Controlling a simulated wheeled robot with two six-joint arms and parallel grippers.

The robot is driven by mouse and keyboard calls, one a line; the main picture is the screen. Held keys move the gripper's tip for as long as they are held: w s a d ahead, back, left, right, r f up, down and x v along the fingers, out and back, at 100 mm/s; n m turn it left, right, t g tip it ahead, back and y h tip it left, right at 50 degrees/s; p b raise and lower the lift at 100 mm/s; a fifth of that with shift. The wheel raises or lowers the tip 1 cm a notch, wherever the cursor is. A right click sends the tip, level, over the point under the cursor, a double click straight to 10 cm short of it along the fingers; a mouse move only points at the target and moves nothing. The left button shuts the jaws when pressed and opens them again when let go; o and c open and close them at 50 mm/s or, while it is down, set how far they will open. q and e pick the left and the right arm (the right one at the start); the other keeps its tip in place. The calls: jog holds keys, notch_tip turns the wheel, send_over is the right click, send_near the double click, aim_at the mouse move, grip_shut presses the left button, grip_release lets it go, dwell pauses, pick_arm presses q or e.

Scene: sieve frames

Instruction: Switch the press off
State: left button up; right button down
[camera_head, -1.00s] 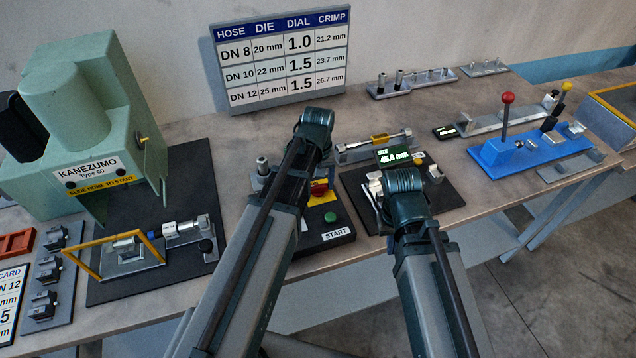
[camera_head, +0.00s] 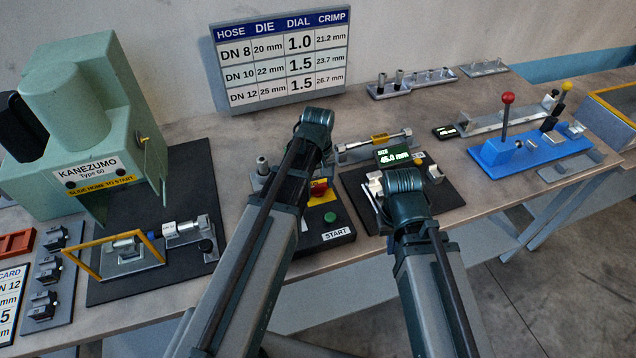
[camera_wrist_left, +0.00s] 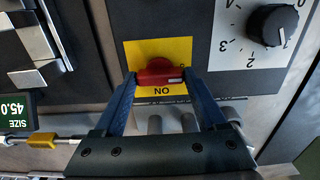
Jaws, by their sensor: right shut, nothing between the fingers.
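The green press (camera_head: 75,125), labelled KANEZUMO, stands at the left in the head view. Its dark control box (camera_head: 338,232) has a green START button (camera_head: 330,217) and a red rotary switch (camera_head: 318,188) on a yellow plate. In the left wrist view the red switch (camera_wrist_left: 158,70) lies crosswise, with ON printed beside it. My left gripper (camera_wrist_left: 159,80) has one blue finger at each end of the switch; whether they press on it is unclear. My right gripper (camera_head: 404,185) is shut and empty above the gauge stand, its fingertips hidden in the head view.
A numbered black dial (camera_wrist_left: 274,25) is beside the switch. The size display (camera_head: 398,156) stands close to my right gripper. A blue fixture (camera_head: 535,150) with levers is at the right, and a yellow guard frame (camera_head: 115,255) is before the press.

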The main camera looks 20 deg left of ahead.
aim_at(318, 185)
pick_arm(q)
jog(key=o, duration=0.4)
jog(key=shift+c, duration=0.2)
notch_tip(318, 185, up, 14)
jog(key=p, duration=1.4)
jog(key=shift+f, duration=0.1)
